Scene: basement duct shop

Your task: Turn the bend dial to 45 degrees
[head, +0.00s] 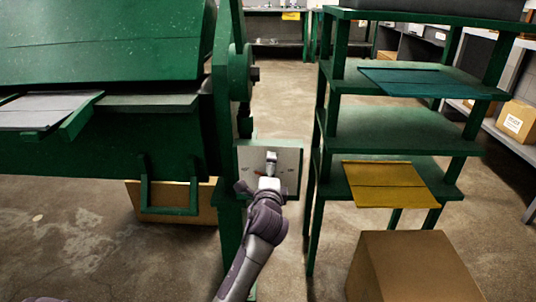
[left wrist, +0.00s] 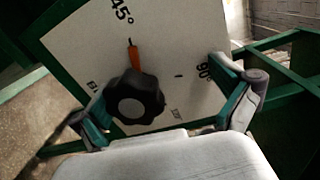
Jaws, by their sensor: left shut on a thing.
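The bend dial is a pale plate (head: 289,160) on the green machine's post, with a black round knob (left wrist: 137,98) seen in the left wrist view. The knob's orange pointer (left wrist: 134,60) points up to the tick under the 45° label (left wrist: 122,12). The 90° label (left wrist: 205,71) is to the right. My left gripper (head: 270,165) is at the plate in the head view. Its fingers, also in the left wrist view (left wrist: 165,108), stand on either side of the knob and are shut on it. The gripper hides much of the dial in the head view. My right gripper is not in view.
The green bending machine (head: 110,45) fills the left. A green shelf rack (head: 400,130) with teal and yellow sheets stands close to the right of the dial. A cardboard box (head: 415,270) is at the lower right. Bare floor (head: 100,260) lies at the lower left.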

